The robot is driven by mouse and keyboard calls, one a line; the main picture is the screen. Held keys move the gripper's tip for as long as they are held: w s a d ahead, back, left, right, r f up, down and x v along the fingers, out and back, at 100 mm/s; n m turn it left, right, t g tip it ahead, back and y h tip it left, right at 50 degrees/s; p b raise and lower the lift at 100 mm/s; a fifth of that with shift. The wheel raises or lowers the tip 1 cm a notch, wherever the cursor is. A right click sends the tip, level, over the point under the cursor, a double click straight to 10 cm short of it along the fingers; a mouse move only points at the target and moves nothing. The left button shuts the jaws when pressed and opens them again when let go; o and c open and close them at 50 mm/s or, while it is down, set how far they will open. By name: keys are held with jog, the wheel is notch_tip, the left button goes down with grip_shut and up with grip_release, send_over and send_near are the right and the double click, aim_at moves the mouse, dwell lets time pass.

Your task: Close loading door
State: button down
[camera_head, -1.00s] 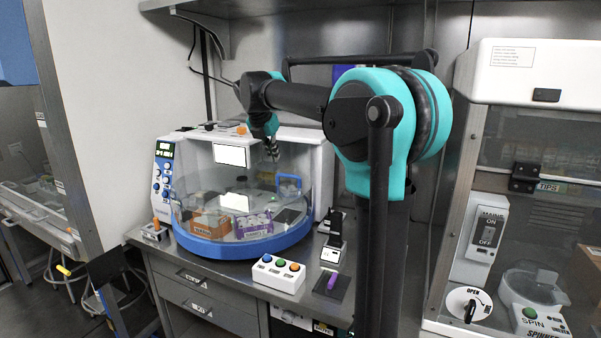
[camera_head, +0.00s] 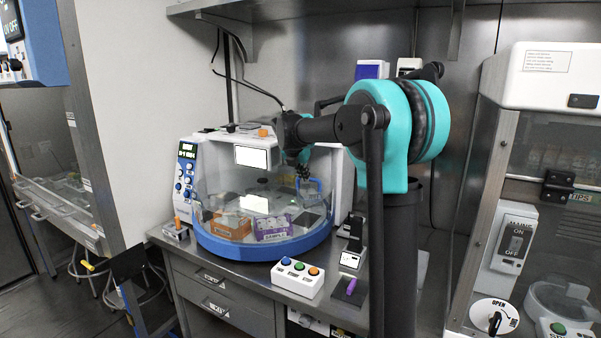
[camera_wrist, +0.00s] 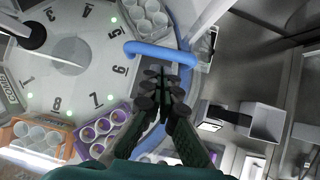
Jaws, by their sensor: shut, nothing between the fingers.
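The loading machine is a white and blue unit with a clear curved front (camera_head: 222,185) above a blue base rim (camera_head: 262,247). A blue loop handle (camera_head: 316,187) is on the right side of the clear front. It also shows in the wrist view (camera_wrist: 163,53). My gripper (camera_head: 303,177) is shut and empty, right by the handle. In the wrist view my gripper's fingertips (camera_wrist: 162,82) lie just below the handle's bar. I cannot tell whether they touch it. How far the clear door stands open is hard to tell.
Inside is a numbered carousel (camera_wrist: 75,80) with orange and purple tube racks. A white box with several coloured buttons (camera_head: 298,281) stands on the bench in front. Small black and white devices (camera_head: 352,258) stand at right. A spinner cabinet (camera_head: 545,80) is farther right.

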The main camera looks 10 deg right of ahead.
jog(key=shift+w+d+f, duration=0.25)
jog(key=shift+w+d, duration=0.05)
jog(key=shift+w, duration=0.3)
jog(key=shift+d, duration=0.1)
jog(key=shift+w+d, duration=0.7)
jog(key=shift+w, duration=0.35)
jog(key=shift+s+a, duration=0.1)
